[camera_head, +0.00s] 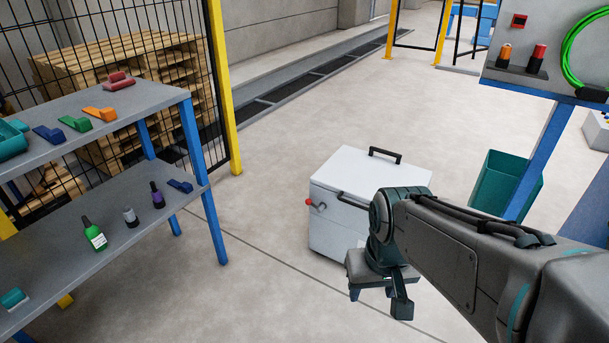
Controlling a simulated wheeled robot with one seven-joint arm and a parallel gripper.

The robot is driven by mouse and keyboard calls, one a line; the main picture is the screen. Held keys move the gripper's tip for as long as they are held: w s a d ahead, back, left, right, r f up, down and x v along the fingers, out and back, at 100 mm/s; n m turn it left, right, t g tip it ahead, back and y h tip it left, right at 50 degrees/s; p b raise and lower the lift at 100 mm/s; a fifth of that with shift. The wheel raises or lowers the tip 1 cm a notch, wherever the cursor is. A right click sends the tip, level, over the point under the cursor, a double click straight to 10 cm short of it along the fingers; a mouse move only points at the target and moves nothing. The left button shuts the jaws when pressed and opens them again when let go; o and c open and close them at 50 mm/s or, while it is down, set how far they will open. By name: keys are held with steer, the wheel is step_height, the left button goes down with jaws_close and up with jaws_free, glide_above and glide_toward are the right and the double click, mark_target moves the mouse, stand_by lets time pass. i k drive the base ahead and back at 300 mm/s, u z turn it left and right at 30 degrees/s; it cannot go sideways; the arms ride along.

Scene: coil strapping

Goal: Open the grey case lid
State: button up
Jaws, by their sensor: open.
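The grey case (335,221) is a pale box standing on the floor in the middle of the view. Its lid (362,172) lies flat and closed on top, with a black handle (385,155) toward the far edge. A dark bar handle (353,201) runs along the upper near side, and a red knob (308,202) sticks out at the left side. My gripper (378,303) is open and empty, pointing down in front of the near side of the case. My arm hides the right part of the case's near side.
A grey shelf unit (150,98) with blue legs stands at left, holding bottles and coloured tools. A yellow post (222,90) and mesh fence stand behind it. A teal bin (500,187) and a blue-legged bench (535,165) are at right. Floor between shelf and case is clear.

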mark_target(357, 174)
steer(key=u, duration=0.45)
steer(key=k, duration=1.05)
steer(key=z, duration=0.7)
steer(key=i, duration=1.4)
steer(key=u, duration=0.25)
